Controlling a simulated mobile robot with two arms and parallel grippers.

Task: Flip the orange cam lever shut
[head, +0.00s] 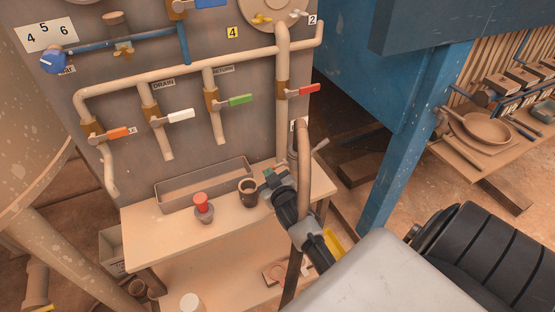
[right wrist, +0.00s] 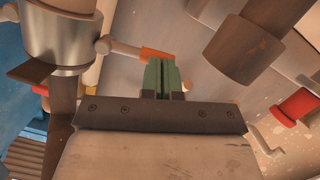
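In the right wrist view, an orange-sleeved lever (right wrist: 155,53) sticks out sideways on a pale arm from a metal coupling (right wrist: 60,35) at upper left. My right gripper (right wrist: 163,62) has its green fingers side by side with only a thin gap, and nothing shows between them. Its tips overlap the orange sleeve in the picture; whether they touch it I cannot tell. In the head view, my right gripper (head: 274,176) is over the bench beside a hanging tan hose (head: 303,165). The coupling's orange lever cannot be made out there. My left gripper is not in view.
A brown mug (head: 248,195) and a red-topped item (head: 203,205) stand on the bench (head: 150,225) near a shallow tray (head: 172,196). The pipe panel behind carries orange (head: 119,133), white, green and red valve handles. A blue post (head: 408,150) stands at right.

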